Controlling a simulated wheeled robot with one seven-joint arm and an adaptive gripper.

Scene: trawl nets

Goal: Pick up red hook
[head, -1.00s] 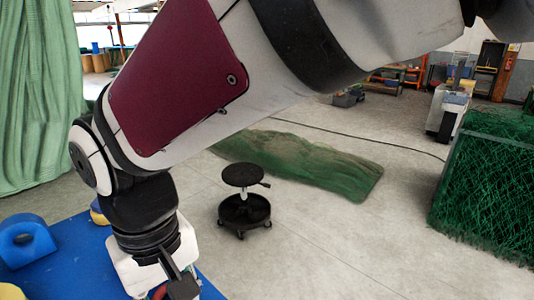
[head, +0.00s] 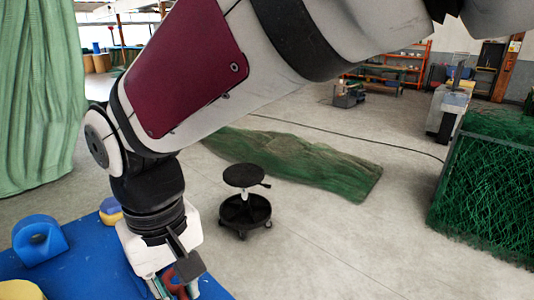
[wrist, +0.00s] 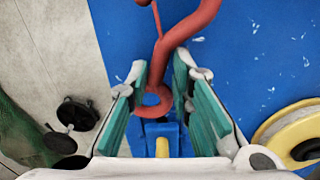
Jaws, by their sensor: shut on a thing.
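The red hook (wrist: 186,32) has a thick curved shank and a round eye (wrist: 152,100) at its lower end in the wrist view. My gripper (wrist: 160,72) is shut on it, with the teal finger pads on either side of the lower shank and eye. The top of the hook runs out of the wrist view. In the head view my gripper (head: 172,287) is at the bottom edge, with part of the red hook (head: 180,280) between the fingers; the rest is cut off. I cannot tell whether the hook touches the blue surface (wrist: 260,60).
A blue block with a hole (head: 40,240) and a yellow-and-blue piece (head: 110,210) stand on the blue table (head: 85,262). A yellow-rimmed round item (wrist: 290,130) lies right of my gripper. A black stool (head: 244,200) and green netting (head: 300,160) are on the floor.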

